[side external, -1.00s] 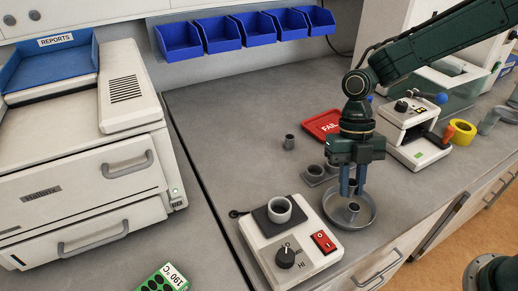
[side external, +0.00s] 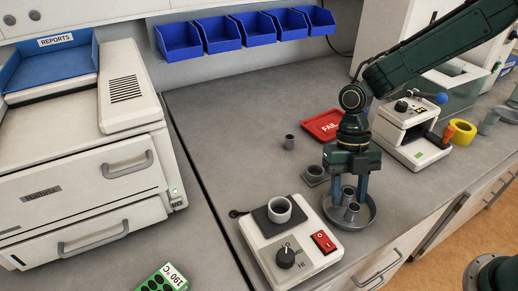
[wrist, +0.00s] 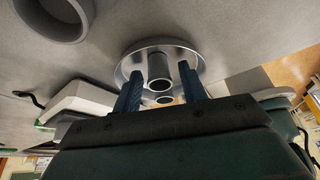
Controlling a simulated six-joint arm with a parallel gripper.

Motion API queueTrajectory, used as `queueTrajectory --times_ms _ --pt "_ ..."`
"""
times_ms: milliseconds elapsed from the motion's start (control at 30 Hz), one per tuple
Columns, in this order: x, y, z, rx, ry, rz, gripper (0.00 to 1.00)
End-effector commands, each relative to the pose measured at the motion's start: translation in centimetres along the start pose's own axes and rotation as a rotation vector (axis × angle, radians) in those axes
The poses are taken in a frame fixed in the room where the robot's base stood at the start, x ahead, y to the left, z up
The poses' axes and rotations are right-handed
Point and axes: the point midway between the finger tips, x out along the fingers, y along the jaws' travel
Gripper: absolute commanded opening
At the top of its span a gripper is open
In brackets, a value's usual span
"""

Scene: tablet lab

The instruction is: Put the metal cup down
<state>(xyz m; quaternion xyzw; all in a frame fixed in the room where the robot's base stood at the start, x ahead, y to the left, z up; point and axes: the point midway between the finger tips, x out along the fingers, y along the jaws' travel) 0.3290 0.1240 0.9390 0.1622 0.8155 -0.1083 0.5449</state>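Two small grey metal cups stand close together in a round metal dish (side external: 369,222) under my gripper. One cup (side external: 348,194) is between the fingers; the other cup (side external: 352,212) is just in front of it in the side view. My gripper (side external: 349,198) points down with its blue fingers spread. In the wrist view, my gripper (wrist: 159,72) shows gaps between the fingers and an upright cup (wrist: 158,68); the dish rim (wrist: 122,66) shows around it. Part of the dish is hidden by the fingers.
A small grey cup (side external: 289,142), a square grey holder (side external: 314,175) and a red FAIL tray (side external: 323,125) lie behind. The bench is clear at back left.

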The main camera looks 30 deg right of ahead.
Motion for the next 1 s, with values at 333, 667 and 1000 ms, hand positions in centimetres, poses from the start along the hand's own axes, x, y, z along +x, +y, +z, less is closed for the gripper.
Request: queueTrajectory --times_ms 333,667,1000 --pt "-0.9 0.0 -0.1 0.001 -0.002 0.002 0.42" --pt "-5.2 0.1 0.0 0.0 -0.003 0.004 0.42" --pt "-10.4 0.1 -0.1 0.0 0.0 0.003 0.42"
